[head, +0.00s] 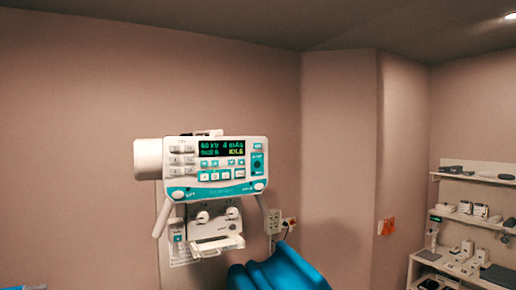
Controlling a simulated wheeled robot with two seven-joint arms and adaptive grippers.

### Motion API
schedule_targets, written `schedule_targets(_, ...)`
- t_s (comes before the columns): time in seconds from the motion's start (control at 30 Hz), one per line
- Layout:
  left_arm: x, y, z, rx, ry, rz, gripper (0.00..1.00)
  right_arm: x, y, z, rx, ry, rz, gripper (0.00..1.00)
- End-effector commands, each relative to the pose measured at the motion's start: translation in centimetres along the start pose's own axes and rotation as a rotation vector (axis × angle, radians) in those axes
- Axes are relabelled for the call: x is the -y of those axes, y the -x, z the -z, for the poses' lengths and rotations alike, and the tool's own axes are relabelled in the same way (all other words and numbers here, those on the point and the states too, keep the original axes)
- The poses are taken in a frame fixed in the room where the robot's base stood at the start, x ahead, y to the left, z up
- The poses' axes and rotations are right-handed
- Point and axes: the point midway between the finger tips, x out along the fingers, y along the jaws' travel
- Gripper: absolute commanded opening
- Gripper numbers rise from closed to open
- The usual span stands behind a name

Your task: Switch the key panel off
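The key panel (215,168) is a white and teal control face in the head view, left of centre. Its small display (222,149) is lit with green and yellow characters. Rows of grey and teal keys (221,176) lie below and beside the display. A teal block with a dark round mark (257,163) is at its right side. Neither of my grippers shows in the head view, and nothing covers the panel's face.
A white bracket with a small tray (217,244) is below the panel. A blue padded thing (279,270) stands at the bottom centre. Wall sockets (274,221) are behind it. Shelves with small devices (470,218) line the right wall.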

Motion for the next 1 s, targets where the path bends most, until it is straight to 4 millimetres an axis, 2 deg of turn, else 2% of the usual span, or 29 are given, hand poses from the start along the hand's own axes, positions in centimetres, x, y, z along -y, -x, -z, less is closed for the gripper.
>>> schedule_targets(0.03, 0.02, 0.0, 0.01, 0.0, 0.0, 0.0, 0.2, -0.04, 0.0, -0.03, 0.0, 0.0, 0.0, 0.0)
schedule_targets(0.33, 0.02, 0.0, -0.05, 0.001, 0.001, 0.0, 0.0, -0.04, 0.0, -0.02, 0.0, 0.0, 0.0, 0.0)
schedule_targets(1.0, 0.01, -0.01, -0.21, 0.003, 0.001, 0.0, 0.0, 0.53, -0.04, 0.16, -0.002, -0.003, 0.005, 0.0)
